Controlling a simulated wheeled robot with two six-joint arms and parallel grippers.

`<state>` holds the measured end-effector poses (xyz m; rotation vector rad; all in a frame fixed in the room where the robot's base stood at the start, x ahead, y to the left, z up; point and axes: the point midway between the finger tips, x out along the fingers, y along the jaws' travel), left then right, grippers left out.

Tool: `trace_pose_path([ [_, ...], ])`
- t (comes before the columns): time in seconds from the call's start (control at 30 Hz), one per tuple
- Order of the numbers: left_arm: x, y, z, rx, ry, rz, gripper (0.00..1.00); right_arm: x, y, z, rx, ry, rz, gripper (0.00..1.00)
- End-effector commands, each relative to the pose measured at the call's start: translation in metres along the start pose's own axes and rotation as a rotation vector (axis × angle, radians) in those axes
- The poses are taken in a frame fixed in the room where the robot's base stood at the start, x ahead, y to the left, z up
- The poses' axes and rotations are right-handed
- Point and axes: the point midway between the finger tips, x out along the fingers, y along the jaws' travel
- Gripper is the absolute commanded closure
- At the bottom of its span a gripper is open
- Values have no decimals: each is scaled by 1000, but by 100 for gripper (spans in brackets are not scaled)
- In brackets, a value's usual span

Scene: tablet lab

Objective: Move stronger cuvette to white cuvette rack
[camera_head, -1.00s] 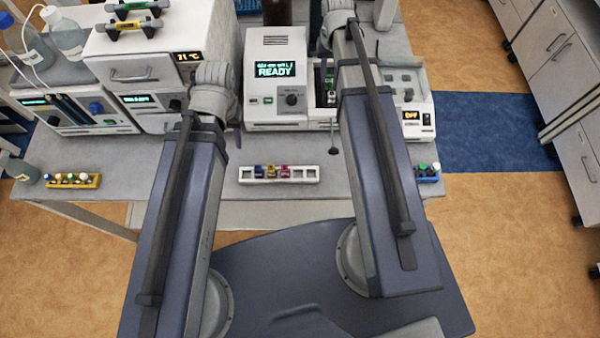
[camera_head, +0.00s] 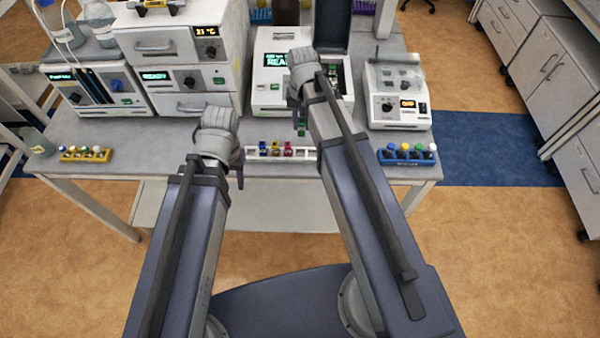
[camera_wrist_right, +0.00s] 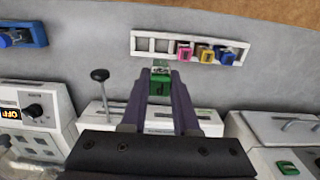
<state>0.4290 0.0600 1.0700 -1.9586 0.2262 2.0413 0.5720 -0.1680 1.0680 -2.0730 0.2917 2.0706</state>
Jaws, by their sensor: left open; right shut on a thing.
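The white cuvette rack (camera_head: 300,158) lies near the bench's front edge, with blue, yellow and red-pink capped cuvettes in it; its slots on the right in the head view are empty. It also shows in the right wrist view (camera_wrist_right: 190,36). My right gripper (camera_wrist_right: 160,88) is shut on a green cuvette (camera_wrist_right: 160,80) and holds it beside the rack, near the empty slots. In the head view, my right gripper (camera_head: 298,118) is behind the rack, with the green cuvette (camera_head: 303,128) below it. My left gripper (camera_head: 238,178) is open and empty, left of the rack.
The reader (camera_head: 268,100) showing READY stands behind the rack, its dark lid (camera_head: 332,22) raised. A yellow rack (camera_head: 84,156) with several vials is on the left, a blue rack (camera_head: 407,160) on the right. A small device (camera_head: 397,105) stands right of the reader.

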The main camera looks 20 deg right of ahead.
Motion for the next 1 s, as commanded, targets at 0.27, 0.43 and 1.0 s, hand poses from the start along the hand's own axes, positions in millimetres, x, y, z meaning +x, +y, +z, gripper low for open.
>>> trace_pose_path([
  [0.27,3,0,0,1,0,0,50,3,-4,1,1,0,0,100],
  [0.43,17,2,-1,3,0,-1,50,17,-4,1,1,0,0,100],
  [1.0,66,6,-4,5,0,-1,50,66,-3,1,1,0,0,100],
])
